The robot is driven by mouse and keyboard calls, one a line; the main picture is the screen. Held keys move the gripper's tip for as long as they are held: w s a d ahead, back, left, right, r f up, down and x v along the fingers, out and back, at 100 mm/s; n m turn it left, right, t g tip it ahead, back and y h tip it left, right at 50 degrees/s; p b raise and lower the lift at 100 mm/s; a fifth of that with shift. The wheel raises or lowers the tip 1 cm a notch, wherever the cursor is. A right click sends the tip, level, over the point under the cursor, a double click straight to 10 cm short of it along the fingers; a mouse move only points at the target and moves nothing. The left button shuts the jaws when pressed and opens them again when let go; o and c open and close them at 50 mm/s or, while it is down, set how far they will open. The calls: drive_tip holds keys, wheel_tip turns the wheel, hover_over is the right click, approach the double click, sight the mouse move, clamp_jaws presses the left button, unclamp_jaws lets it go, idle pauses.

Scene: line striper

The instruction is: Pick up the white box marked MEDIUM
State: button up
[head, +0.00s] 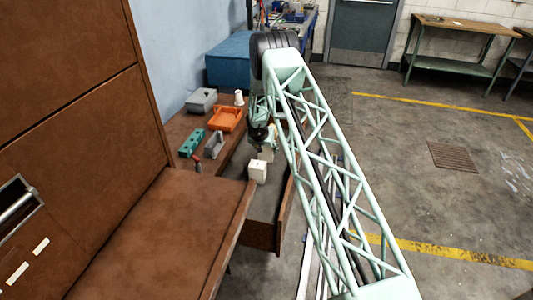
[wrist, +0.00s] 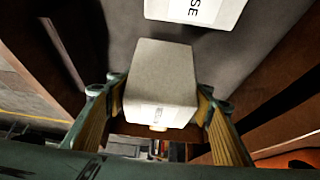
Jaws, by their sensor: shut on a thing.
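My gripper (head: 262,140) reaches down into an open drawer in the head view. In the wrist view its two fingers (wrist: 161,88) are on either side of a white box (wrist: 163,72) and shut on it. The lower face of this box bears a label too dim and blurred to read. The held box also shows in the head view (head: 267,154), partly hidden by the gripper and a nearer box. That second white box (head: 258,171) sits apart in the drawer. Its label ends in "SE" in the wrist view (wrist: 190,8). I cannot read MEDIUM on either box.
The drawer's right wall (head: 285,212) stands close to the boxes. On the brown surface to the left are an orange tray (head: 226,119), a teal block (head: 191,143), grey parts (head: 214,144) and a small white cylinder (head: 239,98). A brown cabinet (head: 70,90) fills the near left.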

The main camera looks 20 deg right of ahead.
drive_tip(key=shift+r+p, duration=0.8)
drive_tip(key=shift+r, duration=1.65)
drive_tip(key=shift+r, duration=0.1)
